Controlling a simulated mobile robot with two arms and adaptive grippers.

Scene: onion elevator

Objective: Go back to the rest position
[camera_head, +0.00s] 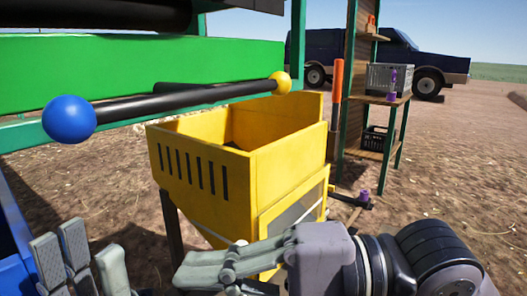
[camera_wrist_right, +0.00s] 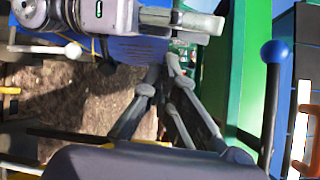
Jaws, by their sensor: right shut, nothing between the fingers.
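My right gripper (camera_head: 205,268) reaches in from the right at the bottom of the head view, in front of the yellow hopper box (camera_head: 285,160). It points left, and its fingers are together with nothing between them. The right wrist view shows its fingers (camera_wrist_right: 172,75) from behind, converging near a green panel. My left gripper (camera_head: 80,262) is at the bottom left corner of the head view with its grey fingers pointing up. The rest of it is cut off, and its opening is unclear. Part of it seems to show at the top of the right wrist view (camera_wrist_right: 180,22).
A black bar with a blue ball (camera_head: 69,119) and a yellow ball (camera_head: 281,83) crosses before the green beam (camera_head: 140,72). A shelf (camera_head: 375,97) with a grey crate (camera_head: 388,78) stands behind right. A truck (camera_head: 425,62) is beyond. Open ground lies right.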

